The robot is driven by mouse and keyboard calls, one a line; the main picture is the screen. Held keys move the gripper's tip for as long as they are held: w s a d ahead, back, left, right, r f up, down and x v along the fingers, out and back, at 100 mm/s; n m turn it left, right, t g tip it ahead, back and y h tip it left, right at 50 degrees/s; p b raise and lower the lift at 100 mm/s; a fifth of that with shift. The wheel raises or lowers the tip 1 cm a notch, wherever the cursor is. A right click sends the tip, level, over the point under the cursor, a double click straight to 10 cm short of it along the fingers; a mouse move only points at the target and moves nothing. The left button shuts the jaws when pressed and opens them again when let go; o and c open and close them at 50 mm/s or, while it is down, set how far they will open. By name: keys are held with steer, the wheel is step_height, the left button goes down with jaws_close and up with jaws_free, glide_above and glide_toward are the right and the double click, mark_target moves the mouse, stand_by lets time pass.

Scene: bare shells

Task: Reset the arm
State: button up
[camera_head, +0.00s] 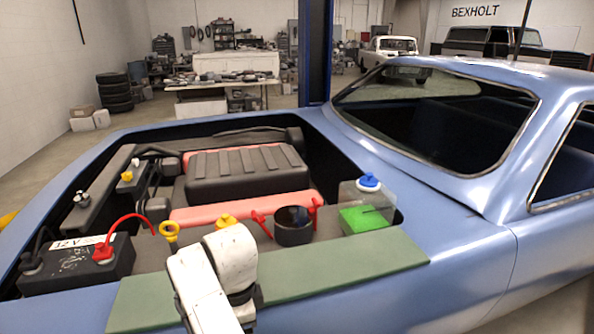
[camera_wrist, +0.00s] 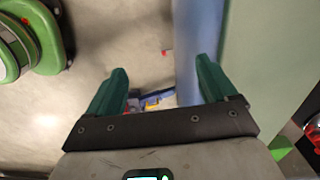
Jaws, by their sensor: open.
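My gripper (camera_wrist: 162,84) shows in the wrist view with its two green fingers spread wide apart. Nothing is held between them. Below it are the grey floor and the blue side of the car (camera_wrist: 199,30), with the green mat (camera_wrist: 265,50) to the right. In the head view my white arm reaches up from the bottom, in front of the green mat (camera_head: 335,268) on the car's edge. The gripper itself cannot be made out in that view.
The blue car's open engine bay holds a black battery (camera_head: 75,270), a dark engine cover (camera_head: 248,175), a black round cap (camera_head: 293,227) and a blue-capped reservoir (camera_head: 367,205). A blue post (camera_head: 316,50) stands behind. Small coloured items (camera_wrist: 152,102) lie on the floor.

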steer(key=s+d+f+n, duration=0.2)
steer(key=s+d+f, duration=0.15)
steer(key=d, duration=0.45)
steer(key=s+d+f+n, duration=0.25)
steer(key=d+f, duration=0.25)
steer(key=d, duration=0.3)
steer(key=s+d+f+n, duration=0.2)
steer(key=s+d+f, duration=0.25)
steer(key=d, duration=0.35)
steer(key=s+d+n, duration=0.2)
steer(key=s+d, duration=0.2)
steer(key=s, duration=0.3)
steer(key=s+d+n, duration=0.2)
steer(key=s+d, duration=0.3)
steer(key=s, duration=0.3)
steer(key=s+d+n+t, duration=0.1)
steer(key=s+d+n, duration=0.2)
steer(key=s+d, duration=0.2)
steer(key=s, duration=0.3)
steer(key=shift+s+d+r, duration=0.15)
steer(key=shift+d+r, duration=0.1)
steer(key=shift+r, duration=0.15)
